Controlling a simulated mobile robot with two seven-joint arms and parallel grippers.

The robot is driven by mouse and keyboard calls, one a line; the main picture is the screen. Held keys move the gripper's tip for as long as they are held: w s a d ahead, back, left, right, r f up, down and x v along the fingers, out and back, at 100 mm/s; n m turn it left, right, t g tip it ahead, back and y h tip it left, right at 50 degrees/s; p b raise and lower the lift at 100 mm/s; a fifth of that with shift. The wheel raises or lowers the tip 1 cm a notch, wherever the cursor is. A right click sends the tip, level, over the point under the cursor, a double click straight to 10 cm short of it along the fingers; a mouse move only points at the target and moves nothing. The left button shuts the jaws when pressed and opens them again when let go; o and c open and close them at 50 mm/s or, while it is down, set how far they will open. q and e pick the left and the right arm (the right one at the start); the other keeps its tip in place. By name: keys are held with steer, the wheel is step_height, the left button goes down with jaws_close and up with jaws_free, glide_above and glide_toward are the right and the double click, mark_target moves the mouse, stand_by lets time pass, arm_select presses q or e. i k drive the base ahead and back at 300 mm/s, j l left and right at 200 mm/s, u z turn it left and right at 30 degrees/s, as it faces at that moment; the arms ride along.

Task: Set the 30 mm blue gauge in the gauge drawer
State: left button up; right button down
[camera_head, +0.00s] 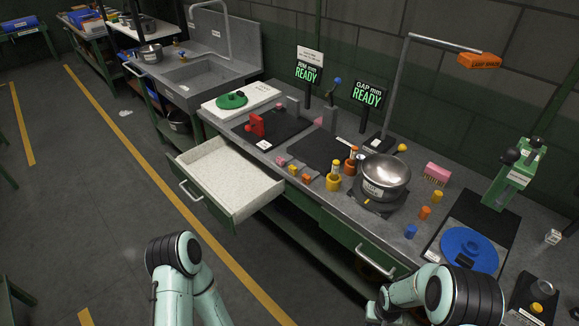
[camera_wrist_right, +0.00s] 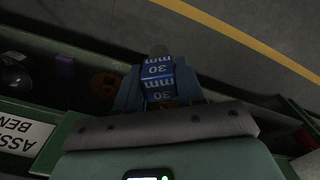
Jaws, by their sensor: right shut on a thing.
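The blue gauge (camera_wrist_right: 158,70), a block marked "30 mm", is held between the fingers of my right gripper (camera_wrist_right: 160,88) in the right wrist view. Open floor lies beyond it, and the underside of the bench shows to the left. In the head view a drawer (camera_head: 206,207) is pulled out from the left part of the bench. It has a pale speckled bottom and looks empty; I cannot read a label on it. My right forearm shows at the lower right of the head view, right of the drawer; its gripper is out of sight there. My left gripper is not in view.
A steel pot (camera_head: 386,178) stands on the bench with several coloured cylinders around it. A second, shut drawer (camera_head: 350,243) is below. A blue disc (camera_head: 469,249) lies at the right and a sink (camera_head: 205,72) is at the back left. The floor before the open drawer is clear.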

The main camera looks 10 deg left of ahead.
mark_target(235, 175)
steer(key=i+j, duration=0.1)
steer(key=j, duration=0.65)
steer(key=i+j, duration=0.1)
steer(key=j, duration=1.4)
steer(key=i+j, duration=0.15)
steer(key=j, duration=0.55)
steer(key=i+j, duration=0.1)
steer(key=j, duration=0.65)
